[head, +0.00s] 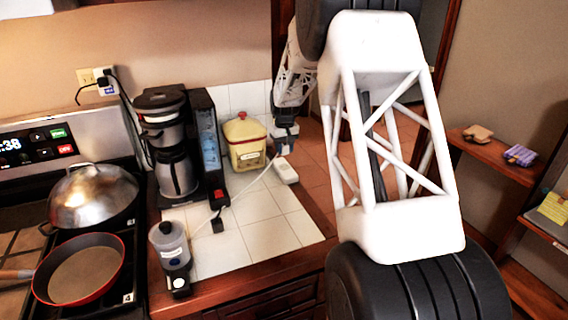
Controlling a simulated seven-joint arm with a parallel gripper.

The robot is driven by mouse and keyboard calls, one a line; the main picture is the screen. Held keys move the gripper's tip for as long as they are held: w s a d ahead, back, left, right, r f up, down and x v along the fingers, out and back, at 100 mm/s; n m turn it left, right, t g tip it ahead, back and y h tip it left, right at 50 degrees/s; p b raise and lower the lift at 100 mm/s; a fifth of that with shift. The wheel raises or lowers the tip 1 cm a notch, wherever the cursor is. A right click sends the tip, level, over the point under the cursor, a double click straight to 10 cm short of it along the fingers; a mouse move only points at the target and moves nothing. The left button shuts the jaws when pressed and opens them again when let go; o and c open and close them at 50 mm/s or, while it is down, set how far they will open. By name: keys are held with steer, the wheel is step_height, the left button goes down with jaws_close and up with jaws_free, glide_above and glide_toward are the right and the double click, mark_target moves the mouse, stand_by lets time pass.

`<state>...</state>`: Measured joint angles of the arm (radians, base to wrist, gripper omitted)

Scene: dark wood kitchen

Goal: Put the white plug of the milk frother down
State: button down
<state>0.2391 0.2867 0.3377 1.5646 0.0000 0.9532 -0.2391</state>
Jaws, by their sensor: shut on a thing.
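The milk frother (172,256) stands upright near the front left of the tiled counter (262,240), with a clear upper part and a dark base. A pale cord runs from near a small black piece (217,224) on the tiles up to my gripper (284,150). My gripper is above the counter's right side, to the right of the yellow canister. It is shut on the white plug (287,171), which shows just below it. The fingertips are small and partly hidden. I cannot tell whether the plug touches the counter.
A coffee maker (168,150) and the yellow canister (245,143) stand at the back. A stove to the left holds a domed lid (93,197) and a red-rimmed pan (80,270). The middle and front right tiles are clear. The counter's wooden edge is close to the plug.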

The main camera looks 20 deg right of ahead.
stand_by(0.4)
steer(key=s+a+f+n, duration=0.1)
steer(key=s+a, duration=0.4)
steer(key=s, duration=0.1)
steer(key=s+a+n, duration=0.1)
steer(key=s+a, duration=0.4)
steer(key=s, duration=0.2)
steer(key=s+a+f+n, duration=0.1)
steer(key=s+a+n, duration=0.1)
steer(key=s+a, duration=0.3)
steer(key=shift+s+a+f, duration=0.1)
steer(key=shift+s+f, duration=0.05)
steer(key=shift+s, duration=0.45)
steer(key=shift+s+f, duration=0.15)
steer(key=shift+s, duration=0.4)
steer(key=shift+s+a+f+n, duration=0.15)
steer(key=shift+s+a+n, duration=0.15)
steer(key=shift+s, duration=0.3)
steer(key=shift+w, duration=0.15)
glide_above(253, 190)
steer(key=shift+f, duration=0.75)
steer(key=shift+f, duration=0.1)
steer(key=shift+f, duration=1.65)
steer(key=shift+f, duration=0.6)
